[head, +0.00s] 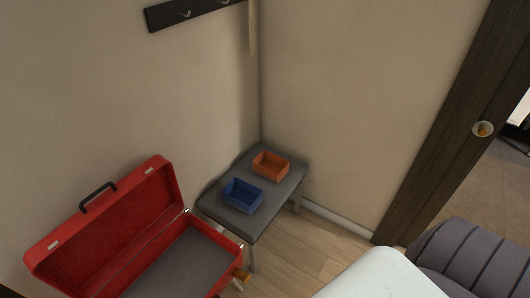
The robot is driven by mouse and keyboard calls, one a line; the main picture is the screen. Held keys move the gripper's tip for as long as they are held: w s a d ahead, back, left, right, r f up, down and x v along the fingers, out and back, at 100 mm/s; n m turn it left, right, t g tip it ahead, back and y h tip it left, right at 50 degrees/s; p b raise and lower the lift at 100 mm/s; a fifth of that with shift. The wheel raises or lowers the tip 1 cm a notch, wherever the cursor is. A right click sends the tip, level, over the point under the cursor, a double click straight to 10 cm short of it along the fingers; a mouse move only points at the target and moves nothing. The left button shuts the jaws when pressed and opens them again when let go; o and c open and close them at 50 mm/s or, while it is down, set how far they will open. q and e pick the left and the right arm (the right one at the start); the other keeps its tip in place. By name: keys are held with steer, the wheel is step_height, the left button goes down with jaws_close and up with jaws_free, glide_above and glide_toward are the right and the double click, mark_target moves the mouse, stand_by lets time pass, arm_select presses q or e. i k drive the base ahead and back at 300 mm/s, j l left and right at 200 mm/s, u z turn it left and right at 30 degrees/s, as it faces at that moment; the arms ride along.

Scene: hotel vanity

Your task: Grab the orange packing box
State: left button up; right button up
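The orange packing box (270,165) is a small open-topped box. It sits near the back end of a low grey table (272,206) in the corner of the room, in the head view. A blue box (243,195) of similar shape stands in front of it and to its left on the same table, with a small gap between them. Both boxes look empty. Neither of my grippers shows in the head view.
An open red suitcase (118,232) stands at the lower left, beside the table. A grey ribbed seat (468,258) and a white rounded surface (380,276) are at the lower right. A dark door frame (455,125) is on the right. Wooden floor (318,246) is clear before the table.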

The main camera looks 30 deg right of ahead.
mark_target(272, 167)
steer(key=i+l+u, duration=0.35)
steer(key=l, duration=0.65)
steer(key=l+u, duration=0.3)
steer(key=l, duration=0.7)
steer(key=i+l+u, duration=0.1)
steer(key=l+u, duration=0.25)
steer(key=l, duration=0.75)
